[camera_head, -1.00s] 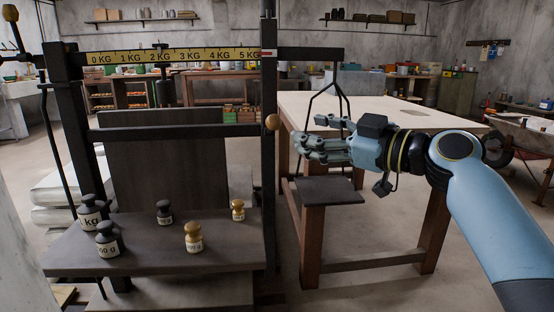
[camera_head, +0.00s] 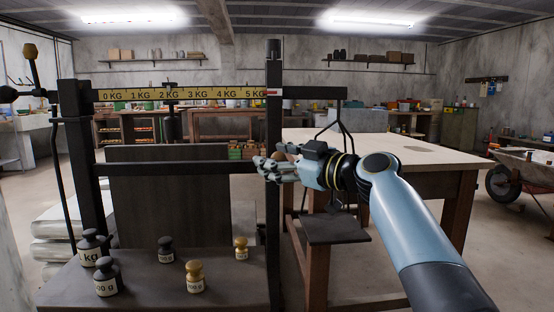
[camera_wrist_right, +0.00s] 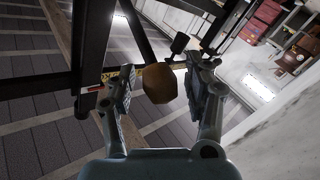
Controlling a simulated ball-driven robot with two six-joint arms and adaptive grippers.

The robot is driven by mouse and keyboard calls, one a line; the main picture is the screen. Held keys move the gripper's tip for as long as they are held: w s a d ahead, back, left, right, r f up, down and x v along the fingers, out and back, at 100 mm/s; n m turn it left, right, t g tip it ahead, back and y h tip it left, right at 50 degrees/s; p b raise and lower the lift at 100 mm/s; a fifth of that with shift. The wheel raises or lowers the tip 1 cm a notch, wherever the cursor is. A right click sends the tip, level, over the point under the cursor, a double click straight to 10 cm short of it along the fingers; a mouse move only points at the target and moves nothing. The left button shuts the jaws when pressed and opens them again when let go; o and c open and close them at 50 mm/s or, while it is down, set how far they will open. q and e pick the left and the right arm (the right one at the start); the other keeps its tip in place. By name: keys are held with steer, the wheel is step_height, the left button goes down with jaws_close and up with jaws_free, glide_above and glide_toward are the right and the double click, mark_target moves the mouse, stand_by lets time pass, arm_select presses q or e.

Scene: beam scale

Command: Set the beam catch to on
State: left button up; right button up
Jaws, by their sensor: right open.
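The beam scale has a yellow graduated beam (camera_head: 185,94) running into the dark right post (camera_head: 273,120). A round wooden knob (camera_wrist_right: 160,83), which looks like the catch's handle, sits between the two fingers of my right gripper (camera_wrist_right: 158,90) in the wrist view. The fingers are apart, one on each side of it, and I cannot tell if either touches it. In the head view my right gripper (camera_head: 272,170) is at the right post, below the beam, and largely hides the knob. Whether the catch is on or off does not show clearly. My left gripper is out of view.
Several dark and brass weights (camera_head: 195,277) stand on the scale's platform (camera_head: 145,290). A wooden table (camera_head: 420,155) stands behind my right arm, and a wheelbarrow (camera_head: 520,165) at the far right.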

steer(key=shift+c, duration=0.4)
jaws_close()
